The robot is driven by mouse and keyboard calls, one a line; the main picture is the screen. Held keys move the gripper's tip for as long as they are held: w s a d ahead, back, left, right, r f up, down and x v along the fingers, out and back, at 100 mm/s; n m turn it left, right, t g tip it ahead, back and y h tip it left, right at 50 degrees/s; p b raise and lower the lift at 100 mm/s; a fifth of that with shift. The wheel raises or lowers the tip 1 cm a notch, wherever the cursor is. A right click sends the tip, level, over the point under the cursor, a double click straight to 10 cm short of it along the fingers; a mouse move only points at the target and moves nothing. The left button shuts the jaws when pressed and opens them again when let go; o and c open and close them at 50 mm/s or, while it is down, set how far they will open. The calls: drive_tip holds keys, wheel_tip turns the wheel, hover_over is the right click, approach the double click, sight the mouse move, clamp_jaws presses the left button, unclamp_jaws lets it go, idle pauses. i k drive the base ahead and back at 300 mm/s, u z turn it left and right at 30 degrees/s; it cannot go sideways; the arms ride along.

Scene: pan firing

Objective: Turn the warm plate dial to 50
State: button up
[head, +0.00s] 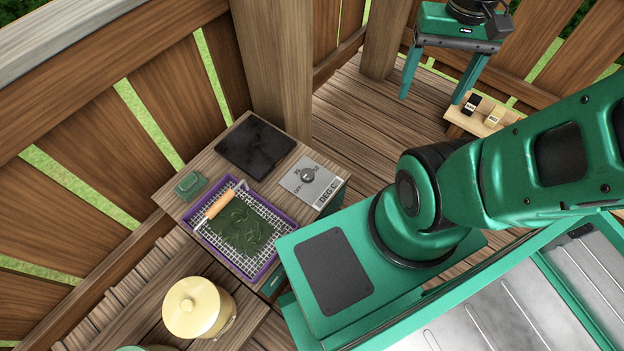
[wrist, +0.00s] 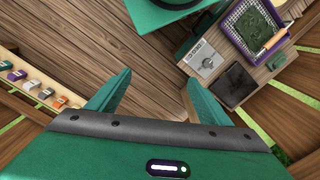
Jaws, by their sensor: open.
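The warm plate dial (head: 308,175) is a small round knob on a grey square panel with "OFF" and other small marks and a "DEG C" label. It sits on a wooden cabinet beside the dark warm plate (head: 256,147). Its pointer setting is too small to read. In the wrist view the dial (wrist: 207,63) lies at upper right with the dark plate (wrist: 237,87) beside it. My gripper (head: 436,90) is at the top right of the head view, fingers pointing down, well apart from the dial. In the wrist view my gripper (wrist: 147,92) is open and empty.
A purple-rimmed mesh tray (head: 272,232) with green leaves and a wooden-handled tool (head: 216,204) is in front of the plate. A green dish (head: 190,185) and a cream lidded pot (head: 192,308) stand nearby. Wooden fencing surrounds the deck.

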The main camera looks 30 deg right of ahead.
sight(307, 174)
drive_tip(key=z, duration=0.05)
drive_tip(key=k, duration=0.5)
drive_tip(key=z, duration=0.95)
drive_tip(key=k, duration=1.1)
drive_tip(key=u, duration=0.75)
drive_tip(key=i, duration=1)
drive_tip(key=z, duration=0.05)
